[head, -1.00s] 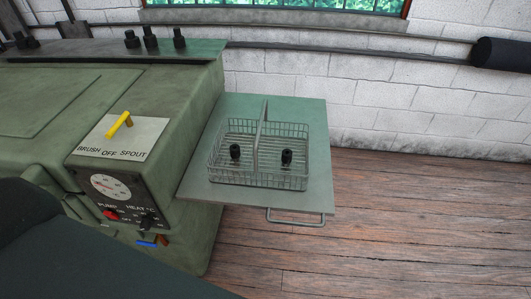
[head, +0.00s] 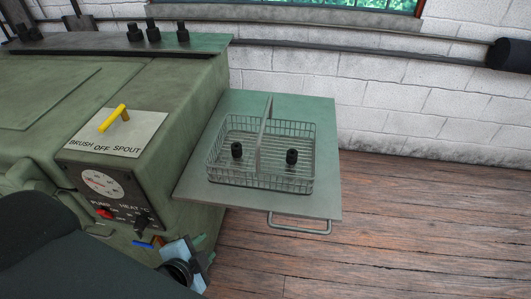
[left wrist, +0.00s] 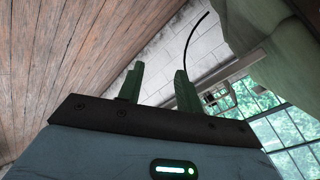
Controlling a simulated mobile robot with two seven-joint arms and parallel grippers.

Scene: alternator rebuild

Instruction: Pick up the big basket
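A grey wire basket (head: 262,183) stands upright on a green side shelf (head: 322,198) in the head view. A tall flat handle (head: 265,125) rises across its middle. One black cylindrical part (head: 237,150) and another (head: 291,157) are inside, one on each side of the handle. My left gripper (head: 207,256) is low in the head view, below and left of the shelf, apart from the basket. Its two green fingers (left wrist: 158,84) stand apart with nothing between them in the left wrist view. My right gripper is not in view.
A green machine (head: 165,90) with a yellow lever (head: 113,118) and a gauge panel (head: 104,190) stands left of the shelf. A bar handle (head: 299,228) juts from the shelf's front edge. A white brick wall (head: 420,115) is behind. The wooden floor (head: 430,230) at right is clear.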

